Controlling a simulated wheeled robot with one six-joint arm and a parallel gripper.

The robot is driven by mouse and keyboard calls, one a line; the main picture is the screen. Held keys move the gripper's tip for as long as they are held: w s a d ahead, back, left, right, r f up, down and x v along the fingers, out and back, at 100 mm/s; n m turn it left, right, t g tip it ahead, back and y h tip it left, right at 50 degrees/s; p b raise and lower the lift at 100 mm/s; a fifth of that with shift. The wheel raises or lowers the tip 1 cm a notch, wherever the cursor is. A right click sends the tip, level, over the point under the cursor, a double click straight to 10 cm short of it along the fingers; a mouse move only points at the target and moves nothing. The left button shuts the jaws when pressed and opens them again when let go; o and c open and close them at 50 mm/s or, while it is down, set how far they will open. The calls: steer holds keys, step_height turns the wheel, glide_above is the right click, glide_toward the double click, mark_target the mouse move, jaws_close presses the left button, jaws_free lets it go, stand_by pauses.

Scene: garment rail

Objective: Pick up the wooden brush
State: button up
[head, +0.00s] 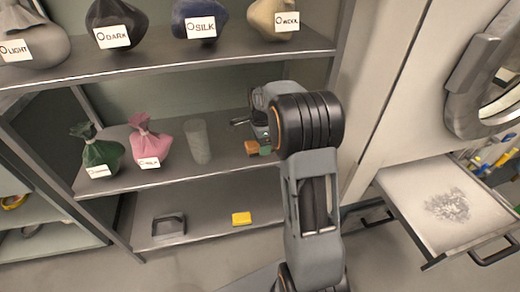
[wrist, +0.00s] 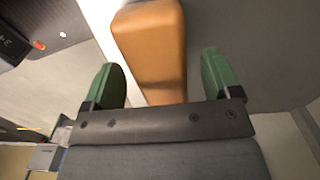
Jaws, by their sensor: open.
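The wooden brush appears as an orange-brown block (wrist: 150,45) in the wrist view, running from the top edge down between my two green-padded fingers. Its lower end meets the dark bar of my gripper (wrist: 163,80) in the picture. There are gaps between the block and both fingers. In the head view a small brown block (head: 251,148) shows on the middle shelf, just at my gripper (head: 254,137). My gripper is open. The arm hides part of the shelf around it, and no bristles show.
The middle shelf (head: 165,176) also holds a green sack (head: 98,152), a pink sack (head: 150,142) and a grey cylinder (head: 197,141). Labelled sacks stand on the shelf above. A yellow block (head: 241,218) lies below. An open drawer (head: 405,185) juts out at right.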

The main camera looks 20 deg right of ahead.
step_height(320, 180, down, 2)
steer(key=shift+f, duration=0.1)
steer(key=shift+c, duration=0.3)
steer(key=c, duration=1)
